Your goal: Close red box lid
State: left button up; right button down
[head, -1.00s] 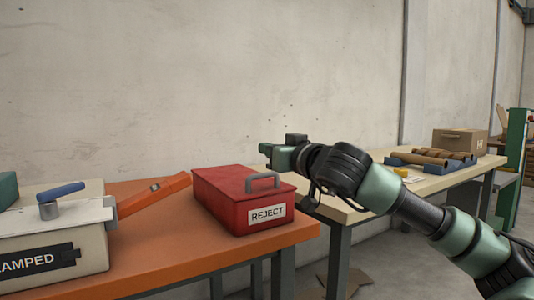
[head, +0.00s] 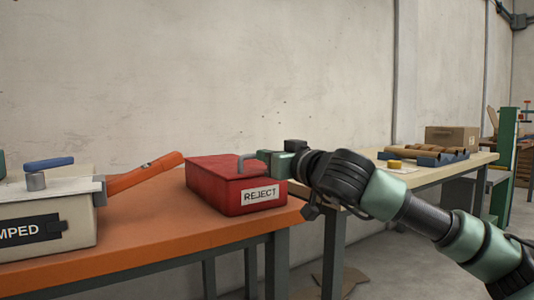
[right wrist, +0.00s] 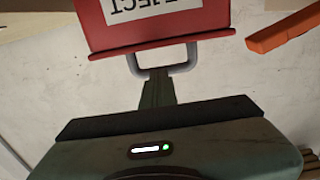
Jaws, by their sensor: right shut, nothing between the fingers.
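The red box (head: 222,194) with a white REJECT label sits on the orange table. Its red lid (head: 212,168) lies over the top and looks flat, with no clear gap. A grey handle (head: 243,161) stands at the lid's right front part. My right gripper (head: 266,157) is shut and empty, beside the handle and just over the lid. In the right wrist view the box (right wrist: 155,25) appears upside down, and the shut fingertips (right wrist: 157,76) lie at the grey handle (right wrist: 180,69). I cannot tell whether they touch it. My left gripper is out of view.
The orange table (head: 130,225) also bears a pale clamp box (head: 75,222) with a blue handle and an orange lever (head: 145,173). A second table (head: 440,175) at right holds wooden rolls and a cardboard box (head: 452,139). A pale wall stands behind.

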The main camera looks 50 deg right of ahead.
jog(key=shift+w+d+f, duration=0.15)
jog(key=shift+w+f, duration=0.05)
jog(key=shift+f, duration=0.1)
